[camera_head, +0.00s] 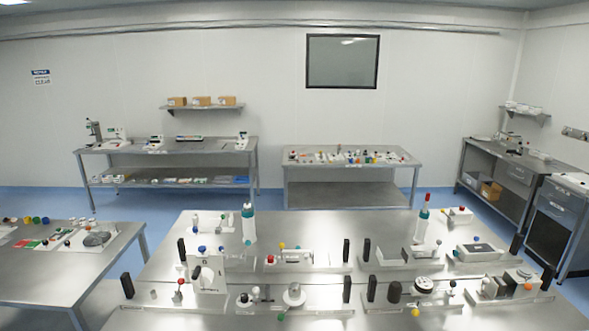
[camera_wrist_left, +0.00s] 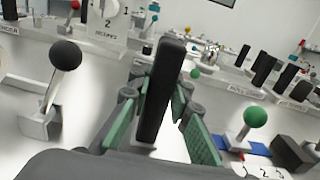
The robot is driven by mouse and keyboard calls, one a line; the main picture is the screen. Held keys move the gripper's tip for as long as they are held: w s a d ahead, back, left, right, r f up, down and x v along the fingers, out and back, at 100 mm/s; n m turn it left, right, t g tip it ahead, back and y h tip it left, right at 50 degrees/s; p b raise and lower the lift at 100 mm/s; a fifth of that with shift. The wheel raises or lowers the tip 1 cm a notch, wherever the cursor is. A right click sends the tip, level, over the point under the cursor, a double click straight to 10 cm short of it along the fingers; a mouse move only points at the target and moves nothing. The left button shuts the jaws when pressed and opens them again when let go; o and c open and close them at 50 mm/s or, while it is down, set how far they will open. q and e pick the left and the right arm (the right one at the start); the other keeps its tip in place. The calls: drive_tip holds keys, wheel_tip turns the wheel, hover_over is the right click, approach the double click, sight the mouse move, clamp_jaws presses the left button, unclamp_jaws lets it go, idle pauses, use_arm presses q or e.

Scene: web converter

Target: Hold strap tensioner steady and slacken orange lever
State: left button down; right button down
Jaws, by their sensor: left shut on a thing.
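In the left wrist view my left gripper (camera_wrist_left: 158,108) has its green-padded fingers on either side of an upright black handle (camera_wrist_left: 164,75), shut on it. The handle's lower end is partly hidden by the gripper. I cannot tell which fixture it belongs to. In the head view several fixtures with upright black handles stand on the near steel bench; I cannot tell which is the strap tensioner. Small orange-yellow knobs show there, one on the back row (camera_head: 282,245) and one at the front (camera_head: 415,311); neither is clearly the orange lever. Neither gripper shows in the head view.
In the left wrist view a black ball-topped lever (camera_wrist_left: 65,57) stands left of the gripper and a green ball-topped lever (camera_wrist_left: 255,118) right of it. In the head view two bottles (camera_head: 248,222) (camera_head: 422,219) stand on the bench (camera_head: 330,222). The fixtures are closely spaced.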

use_arm(q)
drive_tip(key=shift+a+f, duration=0.15)
drive_tip(key=shift+f, duration=0.05)
drive_tip(key=c, duration=1.8)
unclamp_jaws()
drive_tip(key=shift+r, duration=0.1)
drive_tip(key=shift+o, duration=0.4)
drive_tip(key=shift+r, duration=0.1)
drive_tip(key=s, duration=1.2)
drive_tip(key=shift+d, duration=0.35)
